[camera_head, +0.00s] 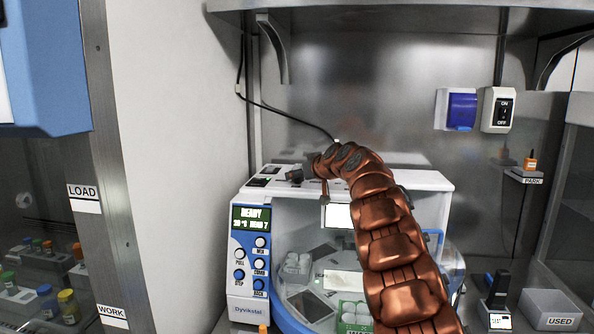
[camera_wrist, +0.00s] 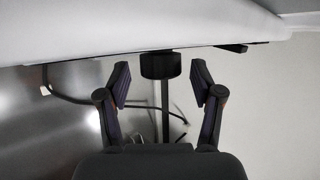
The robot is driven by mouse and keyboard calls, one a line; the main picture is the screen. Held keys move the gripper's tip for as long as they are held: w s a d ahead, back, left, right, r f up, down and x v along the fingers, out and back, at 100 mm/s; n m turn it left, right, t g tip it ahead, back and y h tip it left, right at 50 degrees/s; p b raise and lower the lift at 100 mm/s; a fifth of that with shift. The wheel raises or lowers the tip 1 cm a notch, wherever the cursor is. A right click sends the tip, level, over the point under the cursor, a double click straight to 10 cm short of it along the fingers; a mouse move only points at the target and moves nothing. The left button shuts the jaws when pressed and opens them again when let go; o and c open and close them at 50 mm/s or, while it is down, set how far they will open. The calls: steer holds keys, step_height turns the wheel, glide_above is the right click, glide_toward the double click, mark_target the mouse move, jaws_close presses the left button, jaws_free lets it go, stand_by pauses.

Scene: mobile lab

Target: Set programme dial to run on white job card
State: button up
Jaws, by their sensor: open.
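A black cylindrical knob, seemingly the programme dial (camera_wrist: 160,65), stands out from the white machine casing (camera_wrist: 130,30) in the wrist view. My gripper (camera_wrist: 160,85) is open, with one finger on each side of the knob and gaps between. In the head view my gripper (camera_head: 305,170) is small and dark at the machine's top left edge; dial markings cannot be made out. The machine's display (camera_head: 251,218) reads READY above a smaller line. A white card (camera_head: 338,215) shows on the machine's front, partly behind my arm; its writing is not legible. I cannot tell whether this is the job card.
Blue buttons (camera_head: 239,274) and white knobs sit on the machine's left panel. A cable (camera_head: 285,112) runs down the back wall to the machine. An ON/OFF switch (camera_head: 502,110) is on the wall. A USED box (camera_head: 549,311) stands at right, a LOAD/WORK post (camera_head: 105,200) at left.

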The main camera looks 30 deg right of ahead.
steer(key=shift+w+f+p, duration=0.25)
steer(key=shift+w+p, duration=0.05)
steer(key=shift+w, duration=0.4)
steer(key=shift+a, duration=0.1)
steer(key=c, duration=1.2)
